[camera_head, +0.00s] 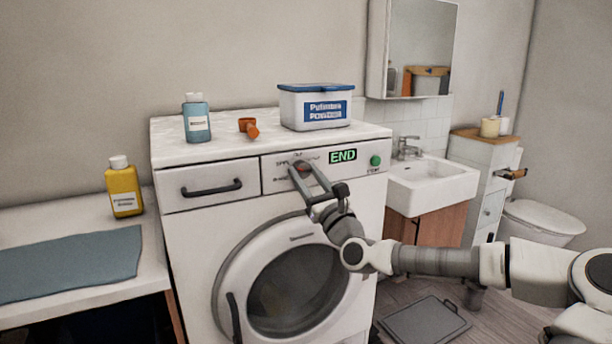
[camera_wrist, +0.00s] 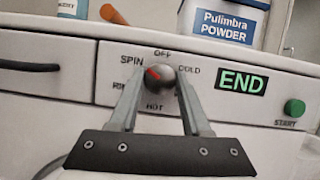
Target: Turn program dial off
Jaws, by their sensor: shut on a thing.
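The program dial (camera_wrist: 161,80) is a round dark knob with a red mark on the washing machine's front panel. In the wrist view, the red mark lies toward the upper left, on the SPIN side of the OFF label. My gripper (camera_wrist: 158,76) is shut on the dial, one finger on each side. In the head view, my gripper (camera_head: 303,169) reaches the panel from the lower right, and its fingers partly hide the dial. The washing machine (camera_head: 200,240) has an END display (camera_head: 343,156) and a green START button (camera_head: 376,160) right of the dial.
A drawer handle (camera_head: 211,188) sticks out left of the dial. The round door (camera_head: 290,285) is below my gripper. A powder box (camera_head: 315,107), a blue bottle (camera_head: 196,120) and an orange scoop (camera_head: 249,127) stand on top. A sink (camera_head: 433,184) is to the right.

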